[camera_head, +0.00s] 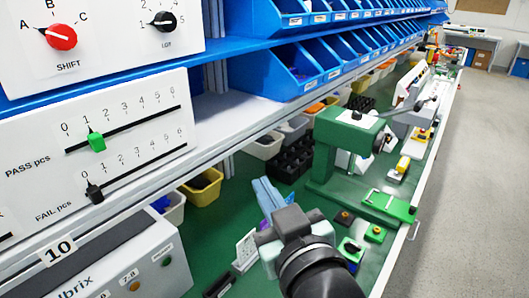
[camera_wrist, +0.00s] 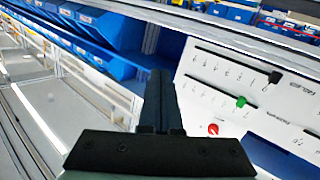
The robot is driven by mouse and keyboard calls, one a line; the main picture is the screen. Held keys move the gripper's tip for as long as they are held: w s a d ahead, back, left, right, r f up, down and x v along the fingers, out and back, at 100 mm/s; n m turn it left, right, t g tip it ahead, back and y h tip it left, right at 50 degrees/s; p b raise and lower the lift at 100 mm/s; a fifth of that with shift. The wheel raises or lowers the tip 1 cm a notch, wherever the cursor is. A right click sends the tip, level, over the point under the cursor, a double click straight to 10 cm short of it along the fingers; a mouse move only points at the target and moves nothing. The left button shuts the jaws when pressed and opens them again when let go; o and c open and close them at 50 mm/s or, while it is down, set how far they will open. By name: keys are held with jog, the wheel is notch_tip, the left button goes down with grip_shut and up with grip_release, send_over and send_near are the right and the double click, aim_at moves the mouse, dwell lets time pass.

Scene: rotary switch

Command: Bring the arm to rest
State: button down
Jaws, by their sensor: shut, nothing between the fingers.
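My gripper (camera_head: 287,222) is low in the middle of the head view, above the green bench (camera_head: 210,225), clear of the panels. In the wrist view my gripper (camera_wrist: 160,78) shows its two dark fingers together, shut, with nothing held. The red SHIFT knob (camera_head: 61,37) is on the white upper panel at the left, its pointer toward A. The black LOT knob (camera_head: 164,21) is to its right. Below are the green PASS slider (camera_head: 97,142), near 1, and the black FAIL slider (camera_head: 94,193), near 0. The red knob also shows in the wrist view (camera_wrist: 213,129).
Blue bins (camera_head: 290,72) line the shelves above the bench. A green press-like machine (camera_head: 345,150) stands right of my gripper. Small bins and a black rack (camera_head: 290,163) lie behind. The floor (camera_head: 470,190) at the right is clear.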

jog(key=s+r+m+t+h+p, duration=0.1)
jog(key=s+r+m+t+h, duration=0.1)
jog(key=r, duration=0.9)
jog(key=s+r+m+t+h+p, duration=0.1)
jog(key=s+r+t, duration=0.3)
jog(key=r, duration=0.7)
jog(key=s+r+m+t+h+p, duration=0.1)
jog(key=s+r+t, duration=0.3)
jog(key=r, duration=0.7)
jog(key=shift+r+m+t+h+p, duration=0.3)
jog(key=shift+m+t+h, duration=0.3)
jog(key=shift+m+h, duration=0.25)
